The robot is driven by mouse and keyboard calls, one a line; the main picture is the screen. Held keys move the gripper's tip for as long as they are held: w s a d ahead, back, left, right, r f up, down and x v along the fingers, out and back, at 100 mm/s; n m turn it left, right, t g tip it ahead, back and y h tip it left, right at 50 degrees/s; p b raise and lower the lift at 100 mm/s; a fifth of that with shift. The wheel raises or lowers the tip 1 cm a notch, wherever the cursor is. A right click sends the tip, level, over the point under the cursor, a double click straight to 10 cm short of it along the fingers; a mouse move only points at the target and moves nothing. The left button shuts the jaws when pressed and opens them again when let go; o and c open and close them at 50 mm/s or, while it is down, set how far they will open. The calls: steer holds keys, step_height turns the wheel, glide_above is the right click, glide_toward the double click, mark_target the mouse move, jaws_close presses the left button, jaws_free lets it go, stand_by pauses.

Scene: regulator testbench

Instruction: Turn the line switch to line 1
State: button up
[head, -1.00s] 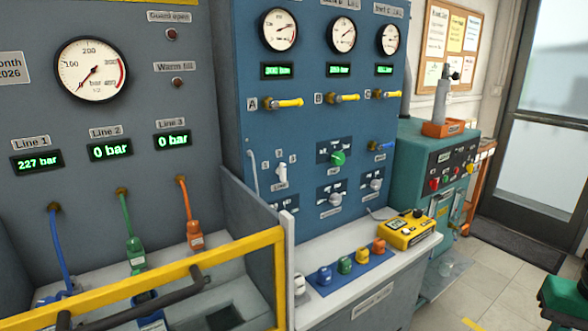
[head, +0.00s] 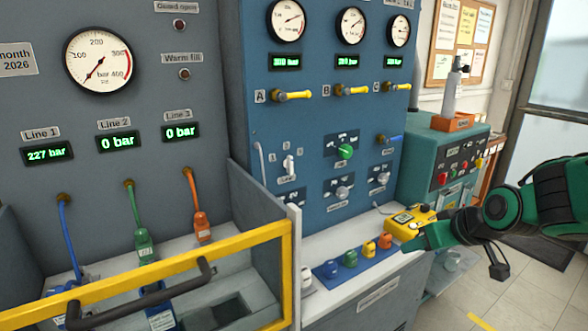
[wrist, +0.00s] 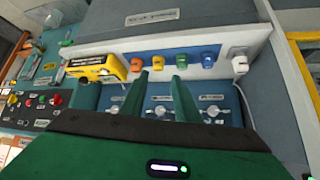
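The line switch (head: 290,165) is a small white handle on the lower left of the blue panel, above a small "Line" label. Its handle looks roughly upright among several small marks, too small to read. My gripper (head: 408,242) is at the right in the head view, in front of the yellow device and well to the right of the switch. In the wrist view the picture is upside down, and the two green fingers of my gripper (wrist: 167,75) stand apart with nothing between them. I cannot make out the line switch there; my gripper's body covers much of the panel.
Orange, yellow, green and blue plugs sit on a blue strip (head: 328,270) on the bench ledge. The yellow device (head: 408,220) lies at its right end. A yellow-framed guard (head: 240,242) stands at the left. Other knobs, such as the green knob (head: 345,152), are close to the switch.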

steer(key=w+a+r+n+t+y, duration=0.2)
steer(key=w+a+r, duration=0.15)
steer(key=a, duration=0.35)
steer(key=w+a+r+n+t+y, duration=0.1)
steer(key=w+a+r+t+y, duration=0.1)
steer(key=w+a, duration=0.4)
steer(key=n+t+y, duration=0.1)
steer(key=t+y, duration=0.2)
glide_toward(293, 165)
steer(key=x, duration=0.9)
steer(key=shift+a, duration=0.1)
jaws_close()
